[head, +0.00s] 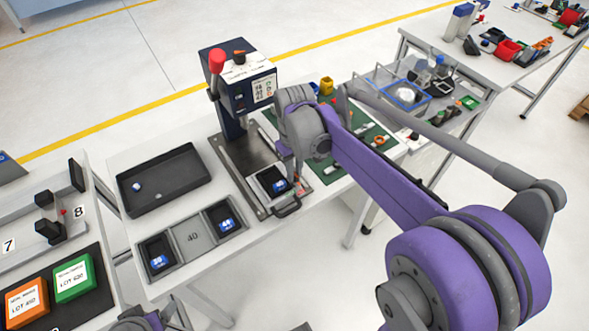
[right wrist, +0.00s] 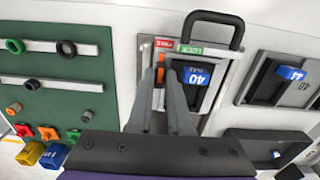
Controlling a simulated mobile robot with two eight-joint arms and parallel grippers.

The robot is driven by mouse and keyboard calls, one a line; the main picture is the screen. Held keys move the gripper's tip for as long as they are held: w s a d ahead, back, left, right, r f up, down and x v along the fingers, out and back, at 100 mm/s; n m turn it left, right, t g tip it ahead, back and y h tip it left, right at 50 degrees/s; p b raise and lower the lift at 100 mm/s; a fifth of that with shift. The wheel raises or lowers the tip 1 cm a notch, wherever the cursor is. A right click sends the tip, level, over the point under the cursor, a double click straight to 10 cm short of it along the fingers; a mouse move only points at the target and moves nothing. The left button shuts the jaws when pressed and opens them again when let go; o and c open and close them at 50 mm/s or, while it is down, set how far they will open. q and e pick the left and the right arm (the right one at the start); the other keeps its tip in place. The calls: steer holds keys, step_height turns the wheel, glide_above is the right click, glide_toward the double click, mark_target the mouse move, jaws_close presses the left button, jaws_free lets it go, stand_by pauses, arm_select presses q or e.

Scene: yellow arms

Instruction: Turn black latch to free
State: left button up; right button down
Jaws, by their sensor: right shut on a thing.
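In the head view my right gripper (head: 297,181) is over the holder (head: 262,177) on the press base. My left gripper's fingers are out of the picture.
The dark press (head: 235,100) with a red-knobbed lever stands behind the holder. A black tray (head: 165,182) and a grey two-pocket tray with blue blocks (head: 193,236) lie to the left. A green mat (head: 340,165) with small parts lies to the right.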

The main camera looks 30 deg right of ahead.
steer(key=c, duration=0.8)
jaws_free()
steer(key=shift+c, duration=0.2)
